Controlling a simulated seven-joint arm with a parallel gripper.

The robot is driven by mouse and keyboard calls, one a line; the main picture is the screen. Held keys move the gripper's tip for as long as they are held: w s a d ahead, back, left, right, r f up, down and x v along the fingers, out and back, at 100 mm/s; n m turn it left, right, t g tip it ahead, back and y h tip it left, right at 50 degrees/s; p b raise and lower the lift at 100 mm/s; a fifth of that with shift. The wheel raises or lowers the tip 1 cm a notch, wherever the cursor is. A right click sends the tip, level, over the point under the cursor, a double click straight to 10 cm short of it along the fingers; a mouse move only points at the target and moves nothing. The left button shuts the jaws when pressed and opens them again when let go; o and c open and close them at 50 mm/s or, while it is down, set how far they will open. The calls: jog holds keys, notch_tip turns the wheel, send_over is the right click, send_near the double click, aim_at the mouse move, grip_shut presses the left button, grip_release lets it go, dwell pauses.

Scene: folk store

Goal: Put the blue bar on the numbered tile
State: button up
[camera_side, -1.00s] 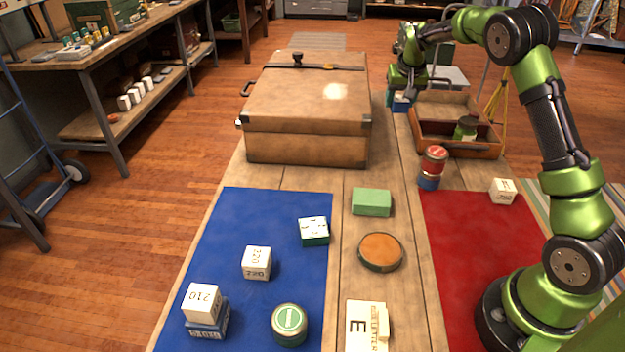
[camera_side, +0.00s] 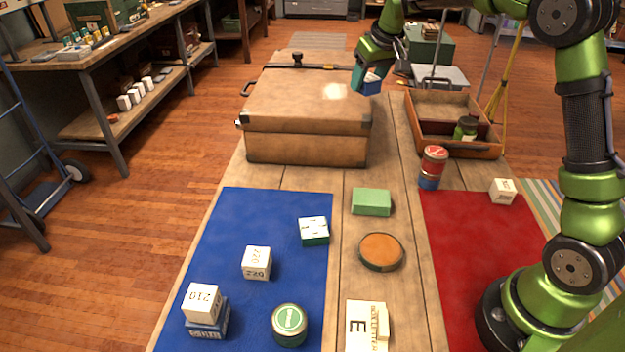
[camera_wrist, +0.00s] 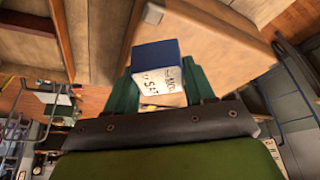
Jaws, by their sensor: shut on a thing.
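A blue bar (camera_side: 371,88) with a white lettered face is held up near the far right corner of the big case. My gripper (camera_side: 364,80) is shut on it. In the wrist view the blue bar (camera_wrist: 155,56) sits between the teal fingers of my gripper (camera_wrist: 160,88). On the blue mat (camera_side: 222,215) are a white cube marked 220 (camera_side: 256,262) and a white cube marked 210 (camera_side: 202,301) on a blue lettered block (camera_side: 208,326). A white-topped green block (camera_side: 313,229) there has small marks. I cannot tell which is the numbered tile.
The big tan case (camera_side: 305,140) fills the far table. An open wooden tray (camera_side: 460,149) holds a green jar. Stacked tins (camera_side: 432,166), a white cube (camera_side: 502,191), a green block (camera_side: 371,202), a round disc (camera_side: 381,251) and a letter tile (camera_side: 366,325) stand nearer. The red mat (camera_side: 470,240) is largely bare.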

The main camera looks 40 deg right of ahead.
jog(key=s+a+n+y, duration=0.1)
jog(key=s+a+n, duration=0.15)
jog(key=a, duration=0.45)
jog(key=s+a+n+y, duration=0.1)
jog(key=a+n, duration=0.2)
jog(key=a, duration=0.4)
jog(key=n+g+y, duration=0.1)
jog(key=n+y, duration=0.1)
jog(key=n, duration=0.4)
send_over(307, 226)
jog(key=s+d, duration=0.1)
notch_tip(307, 226, down, 14)
jog(key=shift+f, duration=2.35)
jog(key=shift+f, duration=0.15)
jog(key=o, duration=1)
